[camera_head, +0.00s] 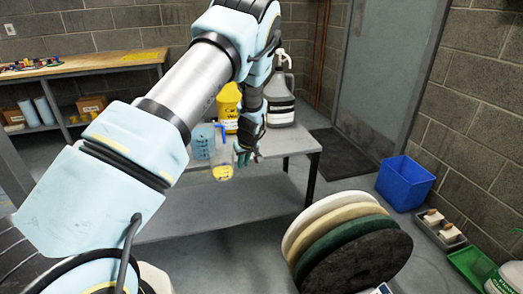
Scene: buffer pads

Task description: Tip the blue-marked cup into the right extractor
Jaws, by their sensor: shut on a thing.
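My gripper (243,157) hangs at the front of the grey table, its fingers at the right side of a clear cup (222,158). It is shut on this cup, which looks upright with yellow liquid low inside. The exact grip is small and partly hidden. A blue-tinted cup (202,141) with dark marks is just left of and behind it. I cannot tell for certain which cup is the blue-marked one. I cannot make out an extractor.
A yellow container (228,104) and a grey pump jug (281,92) stand on the grey table (298,141). Several round pads (359,255) stand on edge at the front right. A blue bin (405,184) and green tray (470,264) are farther right. Open floor lies between.

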